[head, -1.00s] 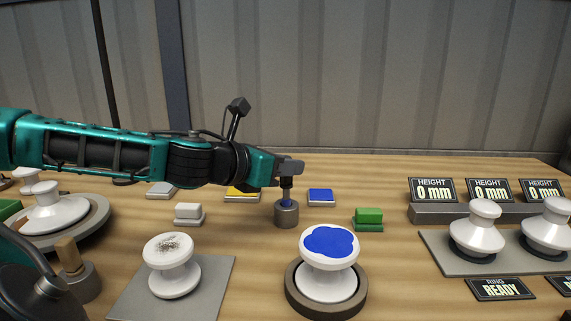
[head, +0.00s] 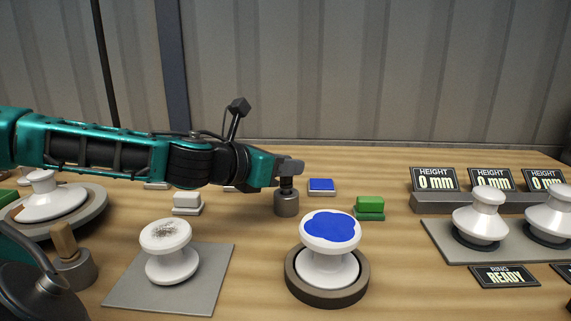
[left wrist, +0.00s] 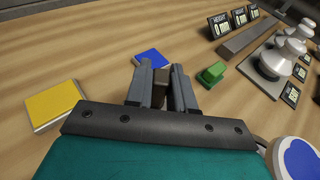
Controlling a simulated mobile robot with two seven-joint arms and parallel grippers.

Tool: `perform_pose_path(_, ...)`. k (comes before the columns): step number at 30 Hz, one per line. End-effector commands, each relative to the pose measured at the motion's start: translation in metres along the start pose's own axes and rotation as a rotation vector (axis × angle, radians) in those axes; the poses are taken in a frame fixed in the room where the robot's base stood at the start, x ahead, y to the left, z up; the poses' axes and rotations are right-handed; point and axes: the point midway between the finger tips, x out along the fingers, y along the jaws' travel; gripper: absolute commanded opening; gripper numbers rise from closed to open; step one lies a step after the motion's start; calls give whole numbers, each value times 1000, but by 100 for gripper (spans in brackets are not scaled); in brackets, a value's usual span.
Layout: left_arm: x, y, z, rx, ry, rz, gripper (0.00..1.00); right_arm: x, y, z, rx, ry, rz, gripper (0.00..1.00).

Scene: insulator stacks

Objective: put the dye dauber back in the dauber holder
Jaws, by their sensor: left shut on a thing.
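The dauber holder, a grey cylindrical cup (head: 286,204), stands upright on the table near the middle of the head view. My left gripper (head: 289,172) is directly above it, shut on the dye dauber. The dauber's brown handle (left wrist: 160,91) shows between the fingers in the left wrist view. In the head view the fingers sit close above the cup's rim, and the dauber's lower end is hidden, apparently inside the cup. I cannot tell whether it rests on the bottom. My right gripper is not in view.
A white insulator with a blue top (head: 330,228) stands on a round base in front. A blue pad (head: 321,186) and green block (head: 369,207) lie to the right. Another cup with a wooden handle (head: 66,242) stands at left. A yellow pad (left wrist: 51,104) lies behind.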

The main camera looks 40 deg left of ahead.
Motion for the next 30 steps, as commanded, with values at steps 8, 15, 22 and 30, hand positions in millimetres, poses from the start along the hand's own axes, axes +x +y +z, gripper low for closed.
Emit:
perform_pose_path(8,2,0,-8,-1,0,0,0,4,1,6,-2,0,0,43)
perform_pose_path(15,4,0,-12,-1,0,0,24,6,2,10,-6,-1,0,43)
perform_pose_path(22,4,0,-12,-1,0,0,46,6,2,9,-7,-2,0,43)
perform_pose_path(30,4,0,-12,-1,0,0,53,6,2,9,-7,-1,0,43)
